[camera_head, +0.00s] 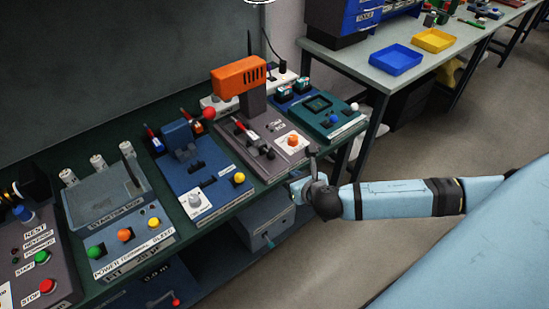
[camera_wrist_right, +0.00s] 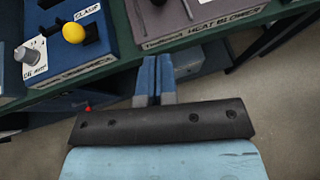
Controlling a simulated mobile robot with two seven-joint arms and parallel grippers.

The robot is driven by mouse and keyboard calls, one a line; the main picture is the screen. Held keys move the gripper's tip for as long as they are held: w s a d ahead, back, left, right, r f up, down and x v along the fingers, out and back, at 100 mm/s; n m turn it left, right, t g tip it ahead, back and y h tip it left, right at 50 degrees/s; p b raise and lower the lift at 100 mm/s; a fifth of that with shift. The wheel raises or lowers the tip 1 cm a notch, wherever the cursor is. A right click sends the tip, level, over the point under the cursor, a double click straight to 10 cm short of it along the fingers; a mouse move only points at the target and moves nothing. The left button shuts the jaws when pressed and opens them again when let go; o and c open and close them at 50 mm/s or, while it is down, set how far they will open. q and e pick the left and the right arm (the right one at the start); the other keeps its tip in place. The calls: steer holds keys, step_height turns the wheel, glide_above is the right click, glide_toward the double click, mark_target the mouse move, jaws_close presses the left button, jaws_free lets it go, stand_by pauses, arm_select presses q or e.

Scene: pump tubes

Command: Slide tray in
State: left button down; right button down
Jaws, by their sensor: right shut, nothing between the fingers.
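A grey box-like unit (camera_head: 262,228), possibly the tray, sits under the front edge of the green bench, with a small teal handle on its front. I cannot tell how far it sticks out. Part of it shows beyond the fingers in the right wrist view (camera_wrist_right: 188,62). My right gripper (camera_head: 303,178) is at the bench's front edge, just right of and above the grey unit. In the wrist view its blue fingers (camera_wrist_right: 155,78) are together with nothing between them. I cannot tell whether they touch the unit. My left gripper is out of view.
The bench holds a heat blower panel (camera_head: 262,140), a blue clamp panel (camera_head: 205,170) and a starter box (camera_head: 105,195). A blue bin (camera_head: 396,60) and a yellow bin (camera_head: 434,40) stand on the back table. The floor (camera_head: 400,150) at right is clear.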

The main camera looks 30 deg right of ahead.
steer(key=x, duration=0.3)
glide_toward(261, 148)
steer(key=f, duration=0.1)
steer(key=d+f, duration=0.1)
steer(key=f, duration=0.2)
steer(key=shift+s+d, duration=0.1)
steer(key=shift+d, duration=0.25)
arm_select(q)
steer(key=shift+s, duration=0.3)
arm_select(e)
steer(key=shift+w+d+f, duration=0.1)
steer(key=shift+w, duration=0.5)
steer(key=w, duration=0.2)
steer(key=w+p, duration=0.1)
steer(key=w, duration=0.5)
steer(key=shift+a+p, duration=0.3)
steer(key=shift+a, duration=0.05)
steer(key=shift+w, duration=0.1)
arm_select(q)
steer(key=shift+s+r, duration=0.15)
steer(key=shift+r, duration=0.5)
arm_select(e)
steer(key=shift+r, duration=0.2)
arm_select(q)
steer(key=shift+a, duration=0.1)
